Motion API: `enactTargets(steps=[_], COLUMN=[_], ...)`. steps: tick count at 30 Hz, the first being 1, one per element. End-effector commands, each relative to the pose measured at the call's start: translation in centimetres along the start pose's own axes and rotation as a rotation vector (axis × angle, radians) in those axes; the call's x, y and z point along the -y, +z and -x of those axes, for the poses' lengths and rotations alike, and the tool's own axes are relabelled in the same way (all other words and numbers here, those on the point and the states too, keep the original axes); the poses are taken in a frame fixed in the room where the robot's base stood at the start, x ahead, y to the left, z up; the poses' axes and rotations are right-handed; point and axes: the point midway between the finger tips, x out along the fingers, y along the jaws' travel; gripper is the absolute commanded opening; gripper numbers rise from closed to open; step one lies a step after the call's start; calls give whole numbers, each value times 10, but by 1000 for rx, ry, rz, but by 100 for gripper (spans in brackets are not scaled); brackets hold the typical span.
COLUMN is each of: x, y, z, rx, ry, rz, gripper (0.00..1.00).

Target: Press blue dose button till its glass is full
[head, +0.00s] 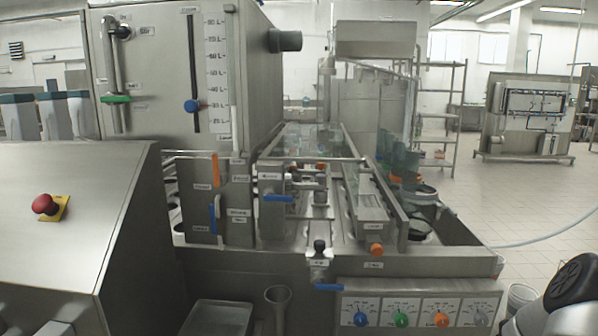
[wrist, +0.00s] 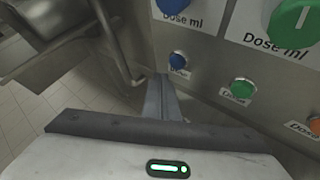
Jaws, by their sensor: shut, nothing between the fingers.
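The blue dose button (wrist: 178,60) is on the grey steel panel in the wrist view, with a small "Dose" label under it. My gripper (wrist: 160,80) is shut and empty. Its fingertips appear just below and left of the blue button; I cannot tell whether they touch the panel. The head view shows the blue dial (head: 360,319) at the bottom, and the wrist view shows its lower part (wrist: 172,6) above the button. The buttons are out of the head view. I cannot make out the button's glass or its fill level in either view.
A green button (wrist: 243,88) and an orange button (wrist: 314,125) sit to the right of the blue one. A green dial (wrist: 289,26) is above. A metal tube (wrist: 117,45) runs left of the panel. A red emergency button (head: 44,204) is at the left.

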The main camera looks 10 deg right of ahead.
Motion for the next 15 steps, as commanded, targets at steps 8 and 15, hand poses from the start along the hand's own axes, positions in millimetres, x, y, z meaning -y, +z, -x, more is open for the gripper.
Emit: enactTargets(steps=[8,15], x=[-14,-24], y=[-14,-23], z=[20,33], rx=[-1,0], ry=[-1,-1], rz=[-1,0], gripper=[0,0])
